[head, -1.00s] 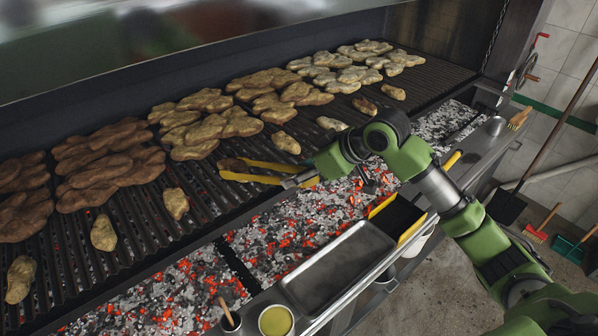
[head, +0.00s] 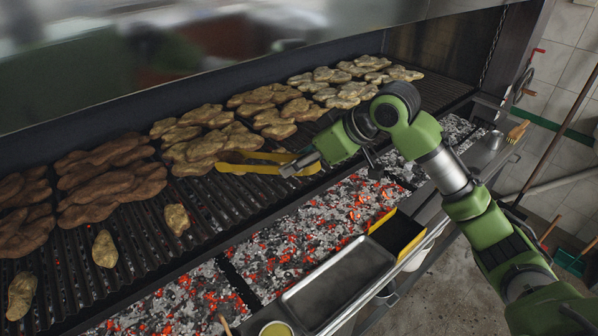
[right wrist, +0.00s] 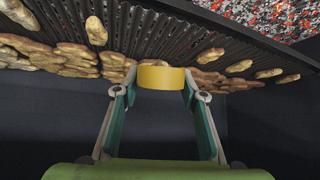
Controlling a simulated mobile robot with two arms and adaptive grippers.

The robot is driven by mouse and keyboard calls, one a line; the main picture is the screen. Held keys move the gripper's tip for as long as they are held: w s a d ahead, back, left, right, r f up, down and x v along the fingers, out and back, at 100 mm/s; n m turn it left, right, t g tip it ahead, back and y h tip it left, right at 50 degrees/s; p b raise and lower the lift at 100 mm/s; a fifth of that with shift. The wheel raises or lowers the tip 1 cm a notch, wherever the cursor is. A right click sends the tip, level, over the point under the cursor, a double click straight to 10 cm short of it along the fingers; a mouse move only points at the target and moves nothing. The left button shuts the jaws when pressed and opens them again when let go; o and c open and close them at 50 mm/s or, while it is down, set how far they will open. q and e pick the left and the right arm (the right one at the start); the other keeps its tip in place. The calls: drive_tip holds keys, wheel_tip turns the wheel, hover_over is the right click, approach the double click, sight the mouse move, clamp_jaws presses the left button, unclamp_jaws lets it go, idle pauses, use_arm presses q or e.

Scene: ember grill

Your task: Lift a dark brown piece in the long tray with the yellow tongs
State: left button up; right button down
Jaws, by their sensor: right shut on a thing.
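The yellow tongs (head: 245,168) are in my right gripper (head: 296,168), which is shut on their handle end. The tongs point left over the grill bars, their tips beside the lighter brown pieces (head: 205,150). I cannot tell whether anything is between the tips. In the right wrist view the yellow handle end (right wrist: 162,77) sits between my two fingers. Dark brown pieces (head: 108,178) lie in a cluster on the grill at the left. The long metal tray (head: 340,280) at the front shelf looks empty. My left gripper is not in view.
Glowing coals (head: 300,215) lie below the front of the grill (head: 220,205). A black and yellow box (head: 397,232) and a cup with yellow contents (head: 276,329) stand on the front shelf. Several small pieces lie apart near the grill's front.

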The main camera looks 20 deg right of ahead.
wheel_tip(320, 180, up, 2)
drive_tip(key=shift+r, duration=0.2)
